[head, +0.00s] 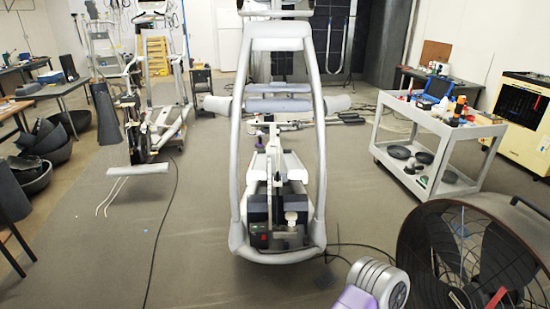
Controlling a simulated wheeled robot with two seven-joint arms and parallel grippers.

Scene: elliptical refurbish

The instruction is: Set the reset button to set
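An elliptical machine (278,45) with a light grey frame stands upright in the middle of the head view, facing me. Low at its front, inside the base of the frame, is a dark panel (258,240) with small reddish and greenish marks. One of these may be the reset button, but it is too small to tell, and so is its setting. Neither of my grippers shows. Only a purple and grey link of my own arm shows at the bottom, right of the middle.
A large black fan (420,235) stands at the lower right. A grey cart (395,125) with tools and weights is behind it. A second exercise machine (135,120) stands at the left, near dark bins (50,145). Cables lie on the floor; the floor left of the elliptical is mostly open.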

